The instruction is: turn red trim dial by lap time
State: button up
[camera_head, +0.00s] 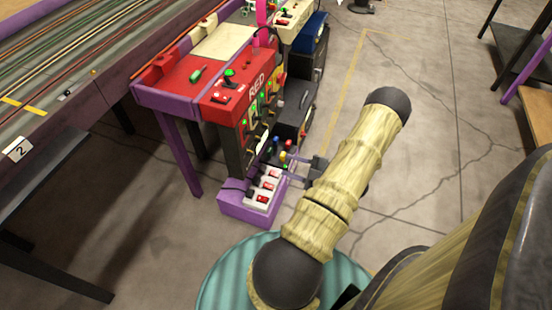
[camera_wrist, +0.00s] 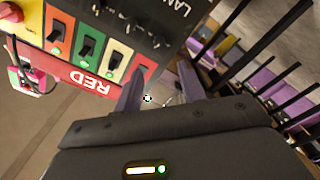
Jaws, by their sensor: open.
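The red plate (camera_wrist: 142,68) is nearest my gripper (camera_wrist: 160,92), partly behind one finger. I cannot tell which control is the red trim dial. My gripper (camera_head: 290,169) is open, with nothing visibly held, low beside the box. A small black-and-white round thing (camera_wrist: 147,99) shows between the fingers.
A purple power strip (camera_head: 254,204) with red switches is on the floor below the box. Dark units (camera_head: 297,100) stand behind it. The track table (camera_head: 60,75) is at the left. Open concrete floor lies to the right, with a dark shelf (camera_head: 522,45) at the edge.

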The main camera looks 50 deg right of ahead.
jog(key=v, duration=0.5)
jog(key=shift+s+p, duration=0.15)
jog(key=shift+p, duration=0.2)
